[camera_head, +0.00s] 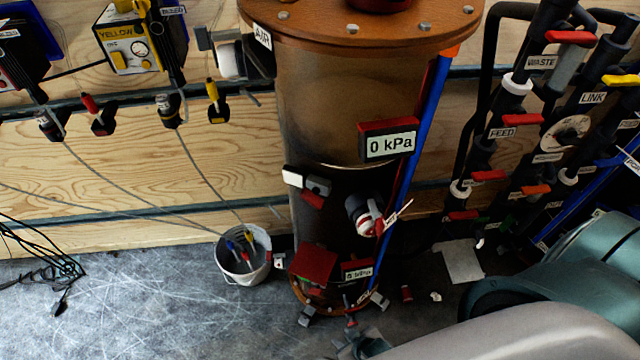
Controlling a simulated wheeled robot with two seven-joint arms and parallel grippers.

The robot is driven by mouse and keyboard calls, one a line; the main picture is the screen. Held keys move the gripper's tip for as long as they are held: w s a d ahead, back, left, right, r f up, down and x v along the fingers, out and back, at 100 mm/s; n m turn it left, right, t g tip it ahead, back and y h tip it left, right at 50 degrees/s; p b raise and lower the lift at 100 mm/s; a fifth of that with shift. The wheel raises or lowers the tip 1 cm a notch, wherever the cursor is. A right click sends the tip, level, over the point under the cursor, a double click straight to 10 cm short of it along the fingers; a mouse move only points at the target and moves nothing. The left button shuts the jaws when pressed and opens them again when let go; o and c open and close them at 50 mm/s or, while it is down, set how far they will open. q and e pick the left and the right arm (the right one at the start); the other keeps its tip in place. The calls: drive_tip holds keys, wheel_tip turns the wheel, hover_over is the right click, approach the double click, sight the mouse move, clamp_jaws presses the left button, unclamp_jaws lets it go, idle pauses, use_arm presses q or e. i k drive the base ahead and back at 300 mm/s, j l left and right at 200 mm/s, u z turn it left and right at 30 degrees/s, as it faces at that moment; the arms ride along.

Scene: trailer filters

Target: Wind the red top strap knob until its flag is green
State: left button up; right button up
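A tall tank (320,110) with a brown bolted lid stands in the middle. A red part (378,3) on top of the lid is cut off by the picture's upper edge. A red and white knob (364,214) sits on the tank's lower side, with a thin white pointer beside it. I cannot tell which of these red parts is the top strap knob, and I make out no green flag clearly. My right gripper (362,344) seems to show partly at the bottom edge, below the tank and apart from the knob; its fingers are unclear. My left gripper is out of view.
A gauge reading 0 kPa (388,145) juts from the tank. A blue strip (421,130) runs down its right side. A white bucket (230,272) with coloured tools stands left of the tank. Pipes with coloured valve handles (500,133) fill the right. The floor at lower left is mostly clear.

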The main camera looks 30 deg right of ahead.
sight(311, 197)
drive_tip(key=k+j, duration=0.2)
drive_tip(key=j, duration=0.2)
drive_tip(key=k+j, duration=0.15)
drive_tip(key=j, duration=0.3)
drive_tip(key=k+j+z, duration=0.1)
drive_tip(key=j, duration=0.3)
drive_tip(key=k+j, duration=0.3)
drive_tip(key=k+j+z, duration=0.1)
drive_tip(key=j, duration=0.4)
drive_tip(key=k+j, duration=0.3)
drive_tip(key=j, duration=0.1)
